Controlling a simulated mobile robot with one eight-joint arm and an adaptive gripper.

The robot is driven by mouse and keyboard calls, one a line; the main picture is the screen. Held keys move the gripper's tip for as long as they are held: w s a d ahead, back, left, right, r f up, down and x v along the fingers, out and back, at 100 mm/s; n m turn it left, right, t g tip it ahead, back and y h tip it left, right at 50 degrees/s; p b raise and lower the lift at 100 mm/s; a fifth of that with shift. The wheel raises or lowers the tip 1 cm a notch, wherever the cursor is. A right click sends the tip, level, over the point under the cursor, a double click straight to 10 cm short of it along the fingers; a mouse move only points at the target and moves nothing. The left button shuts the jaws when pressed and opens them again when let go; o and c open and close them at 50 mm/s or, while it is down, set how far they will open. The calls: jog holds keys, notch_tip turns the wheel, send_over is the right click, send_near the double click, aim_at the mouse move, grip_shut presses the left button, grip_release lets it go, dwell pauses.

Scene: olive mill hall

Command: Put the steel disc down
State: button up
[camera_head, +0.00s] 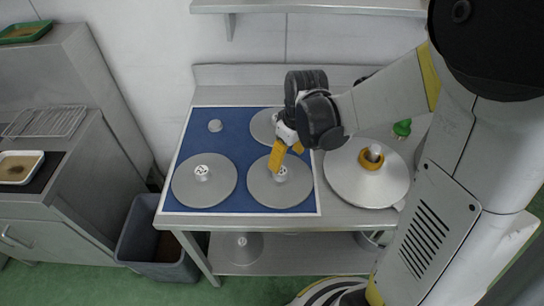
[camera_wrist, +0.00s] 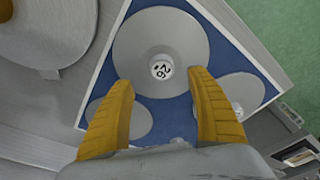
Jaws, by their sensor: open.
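A grey steel disc (camera_head: 262,193) with an upright hub lies flat on the front right of the blue mat (camera_head: 240,203). It also shows in the wrist view (camera_wrist: 185,35), where its hub carries a black number on a white top. My gripper (camera_head: 277,166) is over this disc, its yellow fingers open and close to the hub. In the wrist view the open fingers (camera_wrist: 160,78) stand apart with the hub between or just beyond their tips; I cannot tell whether they touch it. Nothing is held. A second disc (camera_head: 204,194) lies at the mat's front left, and a third (camera_head: 262,124) behind, partly hidden by my gripper.
A wide steel cone (camera_head: 368,188) with a yellow-ringed top and a green object (camera_head: 402,128) are right of the mat. A grey bin (camera_head: 158,245) stands left of the table. A wall shelf (camera_head: 310,6) hangs above.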

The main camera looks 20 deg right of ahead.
aim_at(281, 171)
notch_tip(281, 171, down, 3)
jog(key=shift+w+r+b, duration=0.15)
jog(key=shift+b, duration=0.2)
jog(key=f+b, duration=0.1)
jog(key=w+f, duration=0.1)
jog(key=f, duration=0.1)
jog(key=a+f+b, duration=0.1)
jog(key=f, duration=0.1)
jog(key=shift+w+f+b, duration=0.15)
jog(key=shift+f+b, duration=0.05)
jog(key=shift+b, duration=0.1)
jog(key=shift+r, duration=0.1)
grip_shut()
